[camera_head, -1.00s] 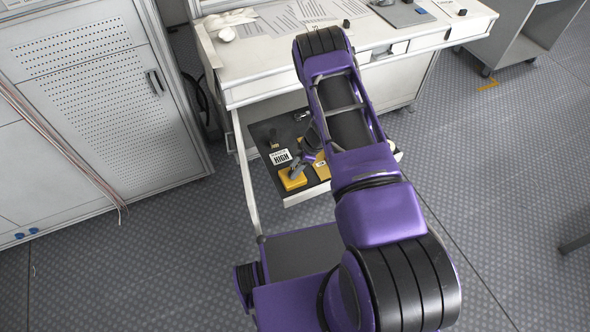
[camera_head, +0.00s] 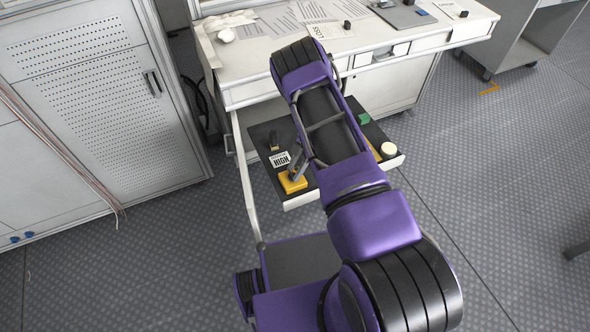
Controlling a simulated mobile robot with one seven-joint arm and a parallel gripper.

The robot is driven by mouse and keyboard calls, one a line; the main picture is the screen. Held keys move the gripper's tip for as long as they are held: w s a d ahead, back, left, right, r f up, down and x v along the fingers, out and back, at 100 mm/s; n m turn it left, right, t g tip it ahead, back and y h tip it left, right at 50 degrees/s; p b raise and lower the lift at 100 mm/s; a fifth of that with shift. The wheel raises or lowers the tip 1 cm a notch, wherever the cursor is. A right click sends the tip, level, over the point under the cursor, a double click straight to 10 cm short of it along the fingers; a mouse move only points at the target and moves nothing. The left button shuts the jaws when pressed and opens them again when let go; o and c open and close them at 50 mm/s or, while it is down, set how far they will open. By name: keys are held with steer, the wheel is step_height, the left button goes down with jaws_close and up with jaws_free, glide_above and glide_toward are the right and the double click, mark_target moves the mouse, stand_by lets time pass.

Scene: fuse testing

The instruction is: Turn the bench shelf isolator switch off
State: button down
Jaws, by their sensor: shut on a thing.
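A small yellow block (camera_head: 291,183) sits near the front left corner of the pulled-out dark shelf (camera_head: 262,133). A narrow grey part (camera_head: 297,166) rises from it, leaning a little to the right. I cannot tell whether this block is the isolator switch or what position a switch is in. My purple arm reaches over the shelf and covers its middle. My gripper is hidden behind the arm, so its contact with anything does not show.
A white label reading HIGH (camera_head: 280,160) and a small dark block (camera_head: 274,140) lie left on the shelf. A green piece (camera_head: 364,118) and a round cream piece (camera_head: 388,148) are at its right. The white bench (camera_head: 250,92) stands behind, a cabinet (camera_head: 90,90) at left.

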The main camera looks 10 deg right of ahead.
steer(key=shift+d, duration=0.15)
steer(key=shift+c, duration=2)
jaws_free()
steer(key=p+v, duration=0.3)
steer(key=v, duration=1.4)
steer(key=shift+r, duration=0.15)
